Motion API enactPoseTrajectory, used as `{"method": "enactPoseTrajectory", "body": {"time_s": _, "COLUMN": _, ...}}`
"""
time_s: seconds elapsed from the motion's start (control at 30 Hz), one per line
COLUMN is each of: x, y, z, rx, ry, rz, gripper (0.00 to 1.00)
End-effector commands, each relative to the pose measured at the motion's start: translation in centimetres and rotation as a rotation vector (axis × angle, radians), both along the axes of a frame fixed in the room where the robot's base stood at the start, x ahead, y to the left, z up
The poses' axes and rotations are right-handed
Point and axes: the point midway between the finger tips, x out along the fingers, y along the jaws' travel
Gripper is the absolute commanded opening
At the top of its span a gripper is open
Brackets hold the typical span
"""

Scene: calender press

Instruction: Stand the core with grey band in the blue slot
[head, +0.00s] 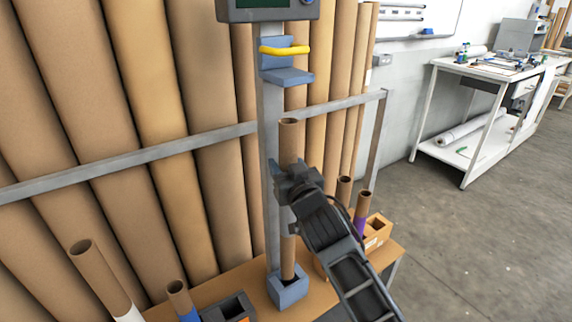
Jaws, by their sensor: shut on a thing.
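A tall brown cardboard core (288,250) stands near upright in front of the grey post. My gripper (287,188) is shut on it at about mid-height. No grey band can be made out clearly; the gripper covers part of the core. The core's lower end meets the dark opening of a blue-grey block (288,294) at the foot of the post. I cannot tell how deep it sits in that slot. Above the core, a blue bracket (288,76) with a yellow bar (285,50) is fixed to the post.
Cores with a white band (98,275), a blue band (181,298) and a purple band (362,210) stand on the wooden bench (222,287). A dark box (228,308) and an orange-brown box (377,232) flank the slot. A rail and large rolls stand behind.

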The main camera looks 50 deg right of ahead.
Motion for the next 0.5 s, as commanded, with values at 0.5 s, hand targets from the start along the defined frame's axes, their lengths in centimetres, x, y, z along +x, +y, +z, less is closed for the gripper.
{"method": "enactPoseTrajectory", "body": {"time_s": 0.5, "x": 0.0, "y": 0.0, "z": -3.6, "rx": 0.000, "ry": 0.000, "rz": 0.000, "gripper": 0.00}}
